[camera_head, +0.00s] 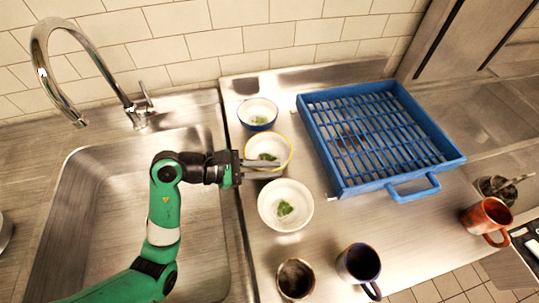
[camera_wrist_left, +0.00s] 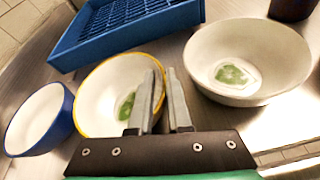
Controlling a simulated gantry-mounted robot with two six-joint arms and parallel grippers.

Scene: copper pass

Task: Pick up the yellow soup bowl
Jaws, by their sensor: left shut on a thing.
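The yellow soup bowl (camera_head: 260,146) is white with a yellow rim and stands between two other bowls on the steel counter. It also shows in the left wrist view (camera_wrist_left: 102,97), with green bits inside. My left gripper (camera_head: 279,169) reaches in from the left over the sink edge to the bowl's near side. In the left wrist view its fingers (camera_wrist_left: 163,82) are on either side of the bowl's right wall, shut on the rim. I cannot tell whether the bowl is clear of the counter. My right gripper is not in view.
A blue-rimmed bowl (camera_head: 257,114) stands behind and a white bowl (camera_head: 300,213) in front, both close. A blue rack (camera_head: 325,150) is to the right. A brown cup (camera_head: 295,280), a dark mug (camera_head: 352,265) and an orange mug (camera_head: 480,220) stand nearer. The sink (camera_head: 100,190) is left.

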